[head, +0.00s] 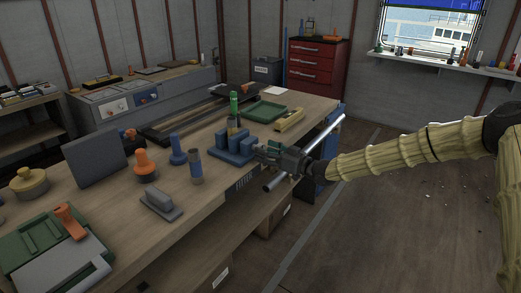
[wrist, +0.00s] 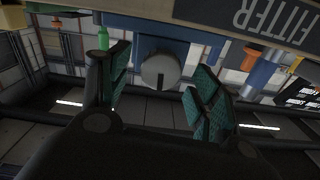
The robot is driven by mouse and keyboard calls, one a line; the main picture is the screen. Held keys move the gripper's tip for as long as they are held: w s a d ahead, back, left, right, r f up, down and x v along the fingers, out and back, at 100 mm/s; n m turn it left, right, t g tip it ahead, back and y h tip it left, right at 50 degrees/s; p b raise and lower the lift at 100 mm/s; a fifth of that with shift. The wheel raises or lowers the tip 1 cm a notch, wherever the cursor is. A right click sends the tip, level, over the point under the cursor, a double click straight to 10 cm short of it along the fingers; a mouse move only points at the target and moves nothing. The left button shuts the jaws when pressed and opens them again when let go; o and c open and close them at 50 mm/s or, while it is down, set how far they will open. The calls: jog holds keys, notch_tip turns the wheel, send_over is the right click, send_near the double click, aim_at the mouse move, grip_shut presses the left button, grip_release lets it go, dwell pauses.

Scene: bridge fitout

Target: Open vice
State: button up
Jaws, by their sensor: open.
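The blue vice (head: 228,148) is mounted at the front edge of the wooden bench. My gripper (head: 264,152) reaches it from the right, at its front end. In the wrist view the vice's blue body (wrist: 176,47) is at the top, with a round grey end (wrist: 160,71) marked by a dark slot. My open gripper (wrist: 158,90), with green-padded fingers, has one finger on each side of this grey end, with gaps showing. A long pale bar (head: 328,135) crosses by my gripper in the head view; I cannot tell what it is fixed to. The vice jaw gap is not clear.
A green tray (head: 267,111) lies behind. The floor (head: 400,225) at right is clear.

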jog(key=shift+x, duration=1.35)
jog(key=c, duration=1)
